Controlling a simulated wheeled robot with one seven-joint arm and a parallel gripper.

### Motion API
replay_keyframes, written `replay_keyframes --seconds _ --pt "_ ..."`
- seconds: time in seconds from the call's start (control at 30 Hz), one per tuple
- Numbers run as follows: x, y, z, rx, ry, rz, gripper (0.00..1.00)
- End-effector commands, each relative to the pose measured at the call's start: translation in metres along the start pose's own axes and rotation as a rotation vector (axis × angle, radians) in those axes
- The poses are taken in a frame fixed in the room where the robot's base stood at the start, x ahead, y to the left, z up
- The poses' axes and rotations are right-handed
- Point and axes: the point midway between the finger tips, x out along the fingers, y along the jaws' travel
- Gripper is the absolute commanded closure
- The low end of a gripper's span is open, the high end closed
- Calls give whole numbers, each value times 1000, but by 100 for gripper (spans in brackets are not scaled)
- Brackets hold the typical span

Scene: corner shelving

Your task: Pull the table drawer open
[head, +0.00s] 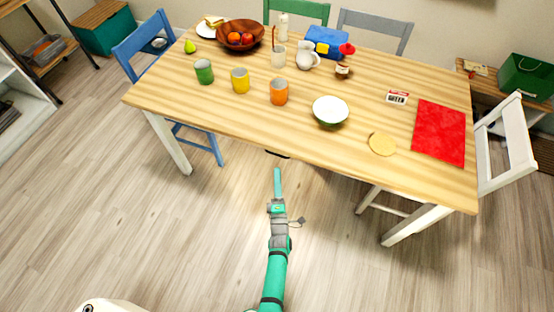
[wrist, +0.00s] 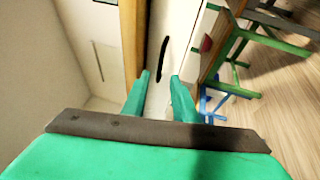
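The wooden table (head: 225,110) stands ahead in the head view. Its drawer front is hidden under the near edge there; only a bit of a dark handle (head: 278,155) shows below that edge. In the wrist view a white drawer front (wrist: 181,40) runs beside the wooden tabletop edge (wrist: 132,40), with a dark, slim handle (wrist: 163,55) on it. My gripper (head: 277,171) is just short of the handle, below the table edge.
Cups, a white bowl (head: 330,111), a fruit bowl (head: 240,35) and a red mat (head: 439,132) are on the tabletop. A blue chair (head: 143,41) stands at left and a white chair (head: 517,140) at right. The floor around my arm is clear.

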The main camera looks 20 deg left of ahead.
Motion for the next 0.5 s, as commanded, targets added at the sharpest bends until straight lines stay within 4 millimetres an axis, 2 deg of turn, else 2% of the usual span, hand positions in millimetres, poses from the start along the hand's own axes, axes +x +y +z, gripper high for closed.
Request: replay_keyframes --seconds 0.03,0.2,0.5 --pt "11 1 1 1 1 3 74" --pt "41 1 0 1 1 2 74" --pt "71 0 0 2 0 0 74"
